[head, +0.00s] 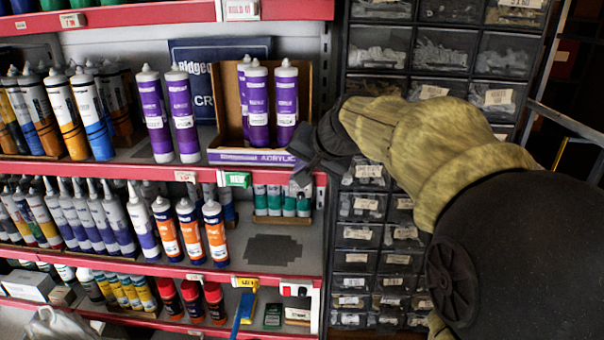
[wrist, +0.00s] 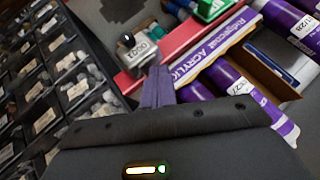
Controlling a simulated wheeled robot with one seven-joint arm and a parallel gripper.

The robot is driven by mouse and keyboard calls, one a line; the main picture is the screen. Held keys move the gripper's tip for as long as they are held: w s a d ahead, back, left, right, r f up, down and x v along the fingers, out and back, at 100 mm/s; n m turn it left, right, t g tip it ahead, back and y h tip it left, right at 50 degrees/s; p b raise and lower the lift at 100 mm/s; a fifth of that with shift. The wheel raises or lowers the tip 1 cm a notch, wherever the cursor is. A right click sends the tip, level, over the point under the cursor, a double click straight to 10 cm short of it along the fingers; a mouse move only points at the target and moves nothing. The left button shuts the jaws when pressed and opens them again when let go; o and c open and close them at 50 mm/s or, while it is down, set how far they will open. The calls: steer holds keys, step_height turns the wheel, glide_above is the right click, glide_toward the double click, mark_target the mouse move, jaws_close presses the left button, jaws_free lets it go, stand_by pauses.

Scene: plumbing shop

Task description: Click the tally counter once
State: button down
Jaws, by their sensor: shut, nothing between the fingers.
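The tally counter (wrist: 138,50) is a small silver device with a dark button and a number window, seen in the wrist view just beyond my fingertips. It sits at the red shelf edge, beside the purple-lettered acrylic box. Its digits are too small to read surely. My gripper (wrist: 158,72) is shut and empty, its fingertips close to the counter's near side; I cannot tell if they touch. In the head view my gripper (head: 306,168) is at the right end of the middle shelf edge, and I cannot make out the counter there.
The acrylic box (head: 245,157) holding purple cartridges (head: 286,105) stands right beside my gripper. A green tag holder (head: 234,180) is on the shelf edge to its left. Black small-parts drawers (head: 358,236) stand to the right.

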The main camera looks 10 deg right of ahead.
steer(key=shift+r+p, duration=0.65)
steer(key=shift+r, duration=0.25)
step_height(320, 180, up, 6)
steer(key=p, duration=0.4)
stand_by(0.7)
